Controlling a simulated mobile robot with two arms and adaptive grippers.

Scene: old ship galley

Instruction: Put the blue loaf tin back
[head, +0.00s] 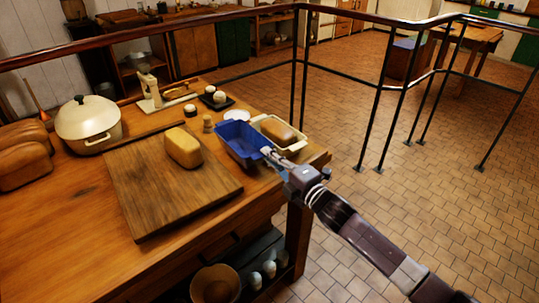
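The blue loaf tin (238,155) is near the right end of the wooden counter, between the cutting board and a cream tin (301,146) that holds a loaf (277,132). It looks upright, and no loaf shows in it. My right gripper (267,153) reaches in from the lower right. Its fingertips are at the blue tin's right rim and seem to touch it. The fingers are small and overlap the rim, so I cannot tell whether they are closed on it. My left gripper is not in view.
A cutting board (150,200) with a yellow loaf (184,147) lies left of the tin. A cream pot (88,122), a scale (155,98) and brown loaves (22,165) stand further left. A metal railing (300,60) runs behind the counter.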

